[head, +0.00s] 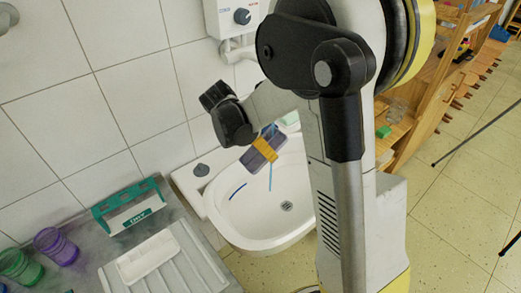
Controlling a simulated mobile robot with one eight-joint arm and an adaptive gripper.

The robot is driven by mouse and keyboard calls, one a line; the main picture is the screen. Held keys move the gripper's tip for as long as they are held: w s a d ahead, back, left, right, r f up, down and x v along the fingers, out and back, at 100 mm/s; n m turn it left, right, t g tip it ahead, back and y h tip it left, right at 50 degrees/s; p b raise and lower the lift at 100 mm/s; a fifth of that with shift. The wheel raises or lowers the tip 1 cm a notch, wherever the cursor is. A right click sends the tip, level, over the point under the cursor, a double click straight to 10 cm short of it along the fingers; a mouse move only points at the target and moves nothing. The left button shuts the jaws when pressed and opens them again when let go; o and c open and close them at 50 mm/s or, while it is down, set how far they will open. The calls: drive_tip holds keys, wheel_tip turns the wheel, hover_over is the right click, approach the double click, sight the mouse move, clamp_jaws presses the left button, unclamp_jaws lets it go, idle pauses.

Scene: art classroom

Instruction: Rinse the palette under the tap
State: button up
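A dark grey-purple flat piece (254,160) with an orange-yellow band (266,148) across it is tilted over the back rim of the white washbasin (262,216). It may be the palette, but I cannot be sure. A thin light-blue streak (270,178) runs down beside it into the basin; I cannot tell if it is water. The dark end of my arm (228,115) is above and left of this piece. My gripper's fingers cannot be made out, so I cannot tell whether they hold it. The tap is not clearly visible.
Purple (55,246) and green (20,266) cups stand farther left. A water heater (232,17) hangs above; wooden shelves (440,75) stand right.

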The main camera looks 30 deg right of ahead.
drive_tip(key=s+a, duration=0.5)
drive_tip(key=a, duration=0.1)
drive_tip(key=shift+s, duration=0.25)
idle(0.5)
idle(1.1)
drive_tip(key=s+a+r+p, duration=0.3)
drive_tip(key=r, duration=0.1)
drive_tip(key=shift+s+a, duration=0.2)
drive_tip(key=shift+a, duration=0.05)
idle(0.6)
drive_tip(key=w+a+f+m+g, duration=0.1)
drive_tip(key=w+m+g, duration=0.1)
drive_tip(key=w+m, duration=0.2)
drive_tip(key=w+a+f+m+g+y, duration=0.1)
drive_tip(key=w+m+g, duration=0.1)
drive_tip(key=w+m, duration=0.2)
drive_tip(key=shift+w+a+f+m, duration=0.3)
drive_tip(key=shift+w+m, duration=0.1)
drive_tip(key=shift+w, duration=0.45)
